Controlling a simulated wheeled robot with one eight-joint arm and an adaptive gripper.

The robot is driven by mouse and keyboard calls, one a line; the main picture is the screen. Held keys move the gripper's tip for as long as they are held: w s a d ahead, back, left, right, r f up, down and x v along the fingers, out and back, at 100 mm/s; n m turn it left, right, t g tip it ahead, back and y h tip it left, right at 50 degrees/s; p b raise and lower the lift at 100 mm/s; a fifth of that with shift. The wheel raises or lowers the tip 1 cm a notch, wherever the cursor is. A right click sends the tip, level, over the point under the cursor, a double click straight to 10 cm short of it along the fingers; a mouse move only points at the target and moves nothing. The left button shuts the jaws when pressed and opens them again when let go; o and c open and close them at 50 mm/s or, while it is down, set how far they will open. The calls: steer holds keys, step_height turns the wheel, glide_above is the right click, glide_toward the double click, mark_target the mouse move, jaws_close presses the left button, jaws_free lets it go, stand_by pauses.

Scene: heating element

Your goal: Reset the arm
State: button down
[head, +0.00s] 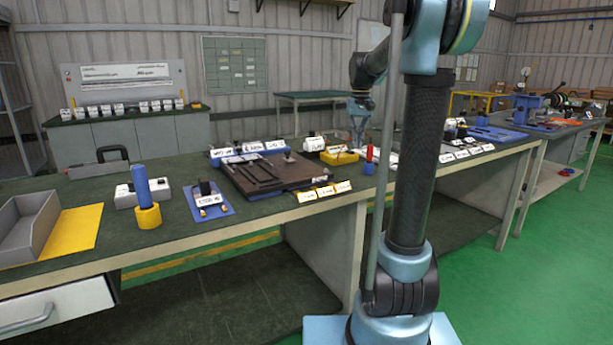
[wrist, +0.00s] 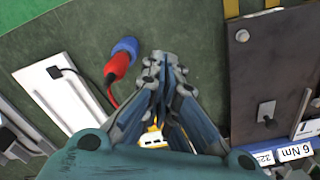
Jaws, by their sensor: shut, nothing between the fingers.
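My gripper (head: 357,140) hangs over the long green-topped workbench (head: 270,222) in the head view, pointing down. In the wrist view its fingers (wrist: 160,60) are drawn together with nothing between them. My arm stands in front of the bench and hides part of it. A red-handled tool with a blue base (head: 369,162) stands close to the gripper; in the wrist view this tool (wrist: 122,62) is left of the fingertips, apart from them. A yellow block (head: 339,157) sits just left of the gripper.
A dark plate fixture (head: 265,176) with labels lies left of the gripper. Further left are a blue cylinder in a yellow ring (head: 146,200), a small blue labelled base (head: 209,201) and a grey tray (head: 30,228). A white plate (wrist: 60,92) lies left in the wrist view.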

steer(key=s+f+t, duration=0.1)
steer(key=s+f, duration=0.3)
steer(key=s, duration=0.6)
steer(key=s+f, duration=0.4)
steer(key=s, duration=0.6)
steer(key=s+f+t, duration=0.1)
steer(key=s+f, duration=1.3)
steer(key=shift+s+d+f, duration=0.25)
steer(key=shift+s+f, duration=0.05)
